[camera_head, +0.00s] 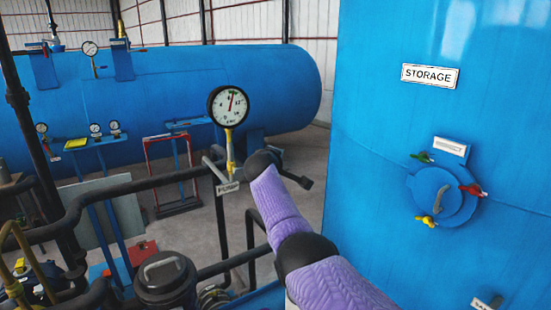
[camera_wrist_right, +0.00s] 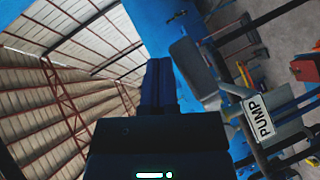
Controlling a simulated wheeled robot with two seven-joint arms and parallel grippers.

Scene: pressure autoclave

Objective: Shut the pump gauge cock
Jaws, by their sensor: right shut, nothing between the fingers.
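The pump gauge (camera_head: 228,105) is a round white dial with a black rim on a yellow stem. Below it, the cock (camera_head: 219,168) has a grey lever, partly hidden by my right wrist, above the PUMP tag (camera_head: 228,188). In the wrist view, a grey block-like part (camera_wrist_right: 188,64) joins the pipework beside the PUMP tag (camera_wrist_right: 260,115). My right gripper (camera_wrist_right: 158,83) is shut and empty, just left of that grey part; contact cannot be told. In the head view my wrist hides most of the gripper. My left gripper is out of view.
A blue STORAGE tank (camera_head: 385,120) with a round hatch (camera_head: 443,198) stands close on the right. A long blue vessel (camera_head: 200,85) lies behind. Dark pipes (camera_head: 110,188) and a lidded black pot (camera_head: 165,280) are at lower left.

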